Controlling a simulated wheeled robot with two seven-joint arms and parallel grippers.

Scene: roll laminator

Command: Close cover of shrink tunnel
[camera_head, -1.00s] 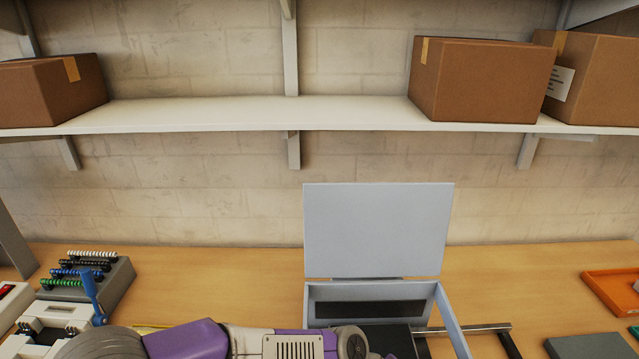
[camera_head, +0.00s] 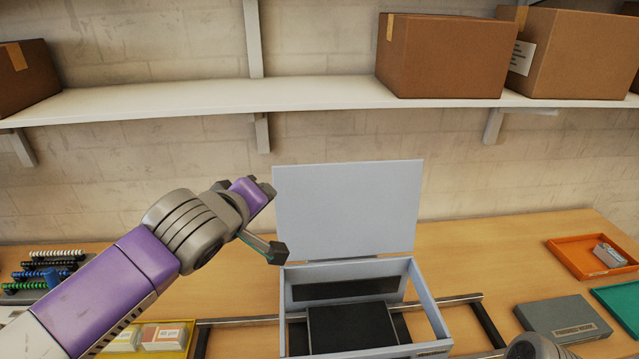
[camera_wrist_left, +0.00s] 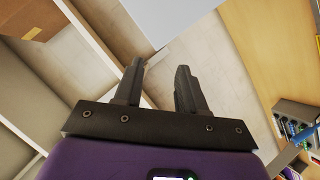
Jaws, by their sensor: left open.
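The shrink tunnel is a light grey box (camera_head: 433,309) on the table, with dark parts inside. Its flat grey cover (camera_head: 347,208) stands up, hinged at the back edge, so the tunnel is open. My left gripper (camera_head: 275,220) is raised beside the cover's left edge, open, with nothing between its fingers. In the left wrist view the two dark fingers (camera_wrist_left: 157,85) are apart, and the cover (camera_wrist_left: 177,14) shows just beyond them at the top. I cannot tell whether a finger touches the cover. A grey rounded part at the bottom right may be my right arm; its gripper does not show.
A shelf (camera_head: 170,105) with cardboard boxes (camera_head: 446,56) runs above the table. A dark rail frame (camera_head: 485,322) passes by the tunnel. A grey flat box (camera_head: 562,318) and an orange tray (camera_head: 575,262) lie right; a yellow tray (camera_head: 180,348) lies left.

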